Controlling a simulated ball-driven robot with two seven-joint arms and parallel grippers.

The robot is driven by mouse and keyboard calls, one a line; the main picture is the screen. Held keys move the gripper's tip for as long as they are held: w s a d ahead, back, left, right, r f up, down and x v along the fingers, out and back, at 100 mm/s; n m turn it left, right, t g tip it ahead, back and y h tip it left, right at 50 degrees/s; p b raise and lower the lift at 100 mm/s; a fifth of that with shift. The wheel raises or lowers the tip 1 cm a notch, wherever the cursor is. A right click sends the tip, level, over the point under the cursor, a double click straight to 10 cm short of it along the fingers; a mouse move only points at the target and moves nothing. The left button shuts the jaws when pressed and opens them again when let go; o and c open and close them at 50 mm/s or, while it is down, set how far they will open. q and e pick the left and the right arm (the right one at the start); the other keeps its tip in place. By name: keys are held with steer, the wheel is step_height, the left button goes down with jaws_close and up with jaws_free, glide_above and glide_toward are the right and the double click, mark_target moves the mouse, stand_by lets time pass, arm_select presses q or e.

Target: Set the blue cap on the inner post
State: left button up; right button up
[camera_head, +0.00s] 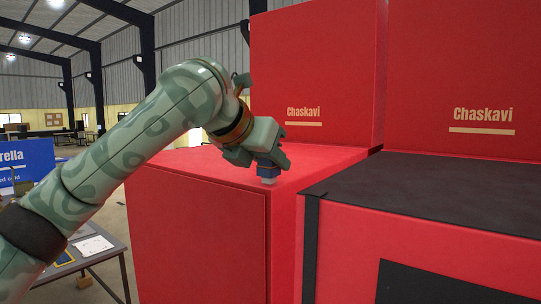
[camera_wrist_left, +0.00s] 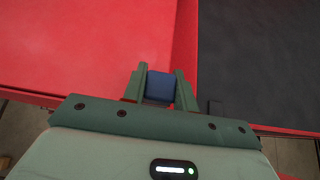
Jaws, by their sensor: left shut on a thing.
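My left gripper (camera_head: 268,162) reaches in from the left over the front right part of the red counter top. It is shut on the blue cap (camera_head: 267,172), a small dark blue block. In the left wrist view the cap (camera_wrist_left: 160,87) sits between the two green fingers (camera_wrist_left: 160,90). A small pale piece (camera_head: 268,181) shows just under the cap in the head view; it may be the inner post. I cannot tell whether the cap touches it. No other post is clear in either view. My right gripper is not in view.
The red counter (camera_head: 200,235) has a mostly bare top. A counter with a black top (camera_head: 430,195) adjoins it at the right. Tall red panels (camera_head: 315,75) lettered "Chaskavi" stand behind. A table with papers (camera_head: 93,245) is at the lower left.

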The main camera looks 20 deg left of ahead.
arm_select(q)
steer(key=shift+f, duration=0.65)
steer(key=o, duration=1)
steer(key=shift+v, duration=4.1)
steer(key=shift+w, duration=0.1)
